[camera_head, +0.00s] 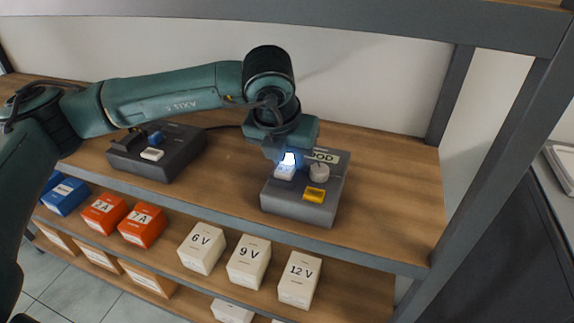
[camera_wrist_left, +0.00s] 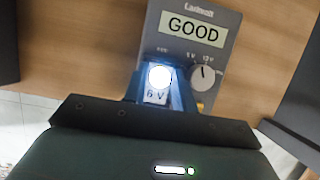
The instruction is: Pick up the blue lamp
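A lit lamp (camera_head: 289,158) glows white with a bluish rim on a white piece on the grey tester (camera_head: 300,208). It also shows in the left wrist view (camera_wrist_left: 159,77), above a label reading 6 V. My left gripper (camera_head: 283,155) points down over this spot. Its fingers (camera_wrist_left: 159,94) stand on either side of the lamp; whether they press on it cannot be told. The tester's display reads GOOD. A small blue part (camera_head: 155,138) sits on the dark device (camera_head: 178,160) at left. My right gripper is not in view.
The wooden shelf (camera_head: 395,190) is clear right of the tester. A lower shelf holds blue (camera_head: 66,197), orange (camera_head: 142,227) and white boxes (camera_head: 249,262) marked with values. Grey shelf posts (camera_head: 505,150) and an upper beam (camera_head: 420,22) bound the space.

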